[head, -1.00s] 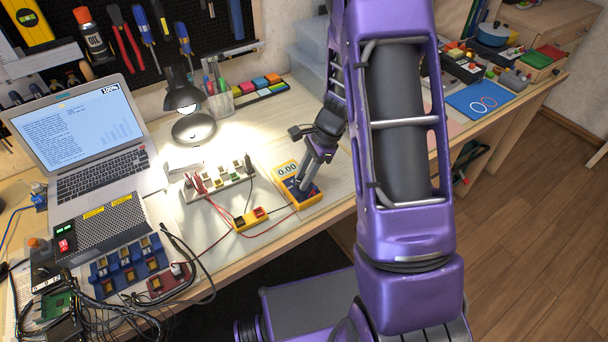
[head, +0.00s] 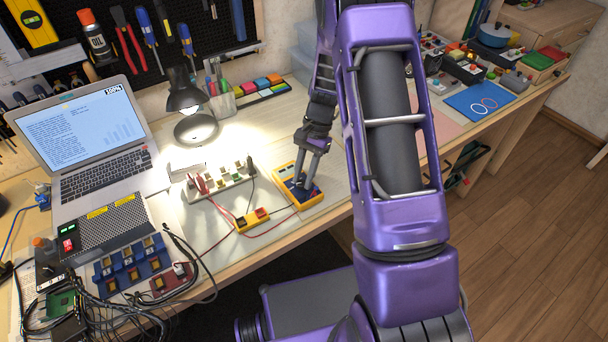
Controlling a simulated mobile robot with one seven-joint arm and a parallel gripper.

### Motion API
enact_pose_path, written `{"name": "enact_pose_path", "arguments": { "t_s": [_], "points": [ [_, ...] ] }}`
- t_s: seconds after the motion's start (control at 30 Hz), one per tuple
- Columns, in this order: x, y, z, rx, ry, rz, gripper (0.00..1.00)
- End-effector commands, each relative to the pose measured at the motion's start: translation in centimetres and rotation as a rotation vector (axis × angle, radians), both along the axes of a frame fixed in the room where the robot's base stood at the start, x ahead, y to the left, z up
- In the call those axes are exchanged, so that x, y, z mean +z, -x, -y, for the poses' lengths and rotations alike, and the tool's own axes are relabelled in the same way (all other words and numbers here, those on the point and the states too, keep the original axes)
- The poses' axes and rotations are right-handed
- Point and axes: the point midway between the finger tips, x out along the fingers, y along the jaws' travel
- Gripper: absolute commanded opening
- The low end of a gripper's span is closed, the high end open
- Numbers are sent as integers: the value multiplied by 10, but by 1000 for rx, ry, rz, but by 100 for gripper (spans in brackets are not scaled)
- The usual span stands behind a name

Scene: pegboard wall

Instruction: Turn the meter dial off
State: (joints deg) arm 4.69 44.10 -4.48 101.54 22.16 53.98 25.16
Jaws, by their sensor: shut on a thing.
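The yellow meter (head: 282,180) lies on the workbench below the lamp's pool of light. Its screen (head: 284,169) looks blank, with no digits showing. My gripper (head: 301,184) points down onto the meter's dark face, its fingers closed at the dial. The dial is mostly hidden between the fingertips, so its pointer cannot be read.
A red lead runs from the meter's front to a small yellow block (head: 251,220) on its left. A white terminal strip (head: 221,183) with leads stands behind that block. The lamp (head: 195,127) and laptop (head: 85,140) are farther left.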

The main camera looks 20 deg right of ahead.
Motion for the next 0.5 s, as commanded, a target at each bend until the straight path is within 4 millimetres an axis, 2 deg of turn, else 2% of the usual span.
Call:
{"name": "enact_pose_path", "arguments": {
  "t_s": [0.43,0.47,0.5],
  "points": [
    [0,0,0,13,-1,1,0],
    [0,0,0,13,-1,1,33],
    [0,0,0,12,0,0,40]
  ]
}}
